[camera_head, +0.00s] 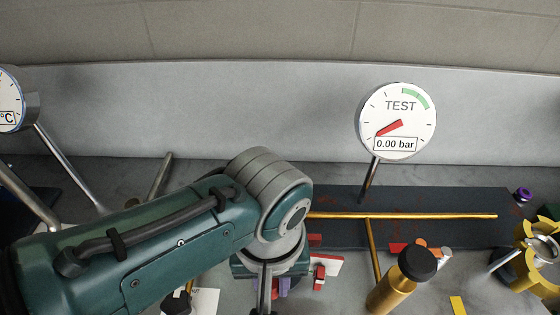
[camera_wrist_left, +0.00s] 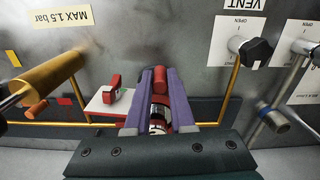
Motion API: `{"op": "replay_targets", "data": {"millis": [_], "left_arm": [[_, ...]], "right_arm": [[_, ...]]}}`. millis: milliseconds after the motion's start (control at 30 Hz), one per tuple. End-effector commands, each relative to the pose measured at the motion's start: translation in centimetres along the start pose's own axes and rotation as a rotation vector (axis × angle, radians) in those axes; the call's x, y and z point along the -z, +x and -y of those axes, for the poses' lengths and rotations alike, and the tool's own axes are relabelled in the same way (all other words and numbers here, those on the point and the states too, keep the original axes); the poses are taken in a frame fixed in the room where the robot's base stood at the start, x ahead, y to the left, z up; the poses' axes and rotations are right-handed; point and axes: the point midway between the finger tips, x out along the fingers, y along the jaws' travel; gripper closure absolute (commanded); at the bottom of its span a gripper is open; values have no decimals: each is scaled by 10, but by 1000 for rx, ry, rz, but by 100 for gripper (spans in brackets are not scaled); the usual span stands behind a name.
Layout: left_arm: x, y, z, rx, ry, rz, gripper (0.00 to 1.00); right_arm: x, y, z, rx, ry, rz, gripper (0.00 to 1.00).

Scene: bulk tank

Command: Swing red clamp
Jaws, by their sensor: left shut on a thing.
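In the left wrist view a red clamp part (camera_wrist_left: 159,82) sits between the two purple fingers of my left gripper (camera_wrist_left: 160,78), which is shut on it. A pale metal piece with a red band shows below it, between the fingers. In the head view my left arm hides most of the clamp, and only a little of the purple left gripper (camera_head: 284,286) shows beneath the wrist. A second red handle (camera_wrist_left: 112,92) stands on a white plate (camera_wrist_left: 103,106) just left of the fingers; it also shows in the head view (camera_head: 320,276). My right gripper is out of view.
A brass pipe (camera_head: 420,215) runs behind the wrist to the right. The TEST gauge (camera_head: 398,121) reads 0.00 bar. A brass cylinder with a black cap (camera_head: 405,280) and a yellow wheel (camera_head: 540,255) stand right. A black VENT knob (camera_wrist_left: 257,49) is right of the fingers.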

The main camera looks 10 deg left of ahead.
Motion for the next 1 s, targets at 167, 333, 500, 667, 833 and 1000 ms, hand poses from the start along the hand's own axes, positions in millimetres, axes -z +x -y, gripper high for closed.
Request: {"op": "replay_targets", "data": {"millis": [167,333,500,667,833,1000], "left_arm": [[2,0,-3,1,-79,1,100],[3,0,-4,2,-120,-1,100],[4,0,-4,1,-135,-2,100],[4,0,-4,0,-136,-3,100],[4,0,-4,0,-135,-5,100],[4,0,-4,0,-134,-4,59]], "right_arm": [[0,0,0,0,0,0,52],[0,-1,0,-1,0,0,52],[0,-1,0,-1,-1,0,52],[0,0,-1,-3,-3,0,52],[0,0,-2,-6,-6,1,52],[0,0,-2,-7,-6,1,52]]}}
